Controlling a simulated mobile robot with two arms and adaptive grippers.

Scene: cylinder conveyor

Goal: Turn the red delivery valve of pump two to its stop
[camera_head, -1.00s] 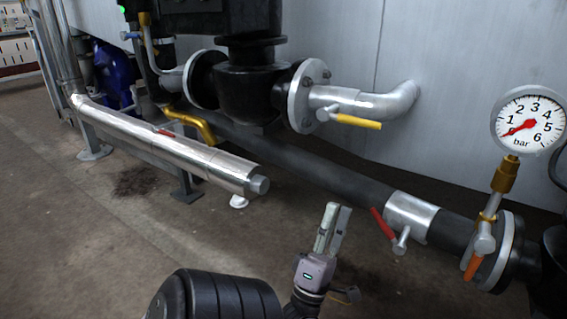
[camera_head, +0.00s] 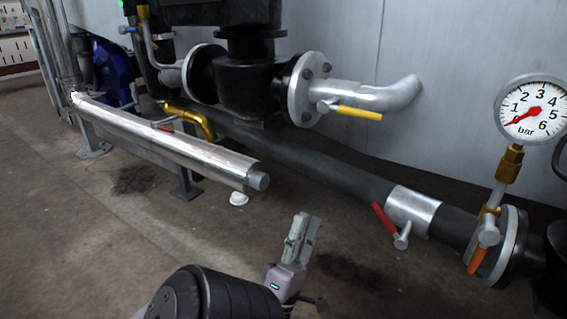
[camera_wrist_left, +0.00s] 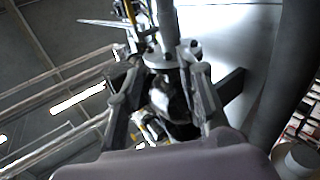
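A valve with a red lever (camera_head: 384,219) sits on a silver collar (camera_head: 413,211) of the dark lower pipe, right of centre in the head view. The lever slants across the pipe's line. A smaller red handle (camera_head: 165,128) lies along the long silver pipe at the left. No marking shows which belongs to pump two. My left gripper (camera_head: 308,220) points upward, left of and apart from the red lever. In the left wrist view its fingers (camera_wrist_left: 163,88) stand apart with nothing held between them. My right gripper is not in view.
A bar gauge (camera_head: 535,108) with its needle low stands at the right, above an orange lever (camera_head: 477,261). A yellow lever (camera_head: 358,113) is on the upper flanged pipe. The long silver pipe (camera_head: 180,143) juts toward me. The floor in front is open.

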